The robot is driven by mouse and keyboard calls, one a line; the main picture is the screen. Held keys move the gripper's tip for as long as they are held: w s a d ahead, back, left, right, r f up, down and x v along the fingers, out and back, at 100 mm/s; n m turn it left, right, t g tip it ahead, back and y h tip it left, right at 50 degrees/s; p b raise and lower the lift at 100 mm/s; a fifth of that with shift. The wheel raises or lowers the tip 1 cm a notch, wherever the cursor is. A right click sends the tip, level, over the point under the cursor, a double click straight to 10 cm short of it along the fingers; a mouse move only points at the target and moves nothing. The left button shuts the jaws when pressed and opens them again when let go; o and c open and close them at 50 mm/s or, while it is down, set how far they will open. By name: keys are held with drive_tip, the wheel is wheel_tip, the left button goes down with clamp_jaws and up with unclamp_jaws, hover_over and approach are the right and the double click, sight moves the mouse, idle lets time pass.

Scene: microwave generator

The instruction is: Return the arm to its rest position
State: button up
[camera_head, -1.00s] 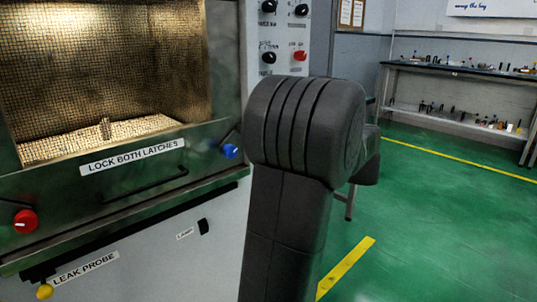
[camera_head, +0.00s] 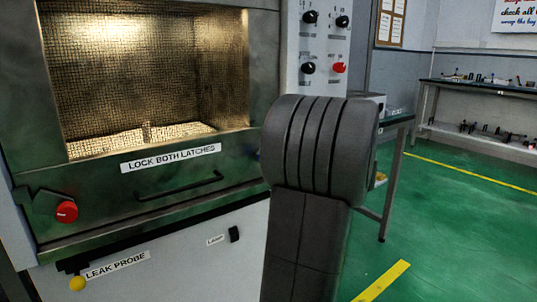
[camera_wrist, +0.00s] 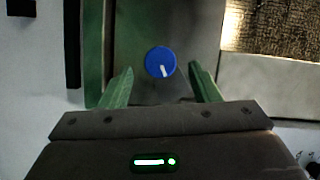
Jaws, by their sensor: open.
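My gripper (camera_wrist: 160,88) shows in the wrist view with its two green fingers spread apart and nothing between them. Beyond the fingertips is a blue round latch knob (camera_wrist: 160,62) with a white mark, on the dark metal panel of the microwave generator. The knob lies between the fingers in the picture; I cannot tell how far off it is.
The generator has a lit mesh chamber (camera_head: 150,80), a front handle (camera_head: 180,187), a red knob (camera_head: 66,211) and a yellow knob (camera_head: 77,283). A control panel (camera_head: 325,45) is above my arm. A table (camera_head: 396,122) stands behind it. Green floor (camera_head: 450,220) at right is open.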

drive_tip(key=x, duration=0.4)
drive_tip(key=shift+b, duration=0.4)
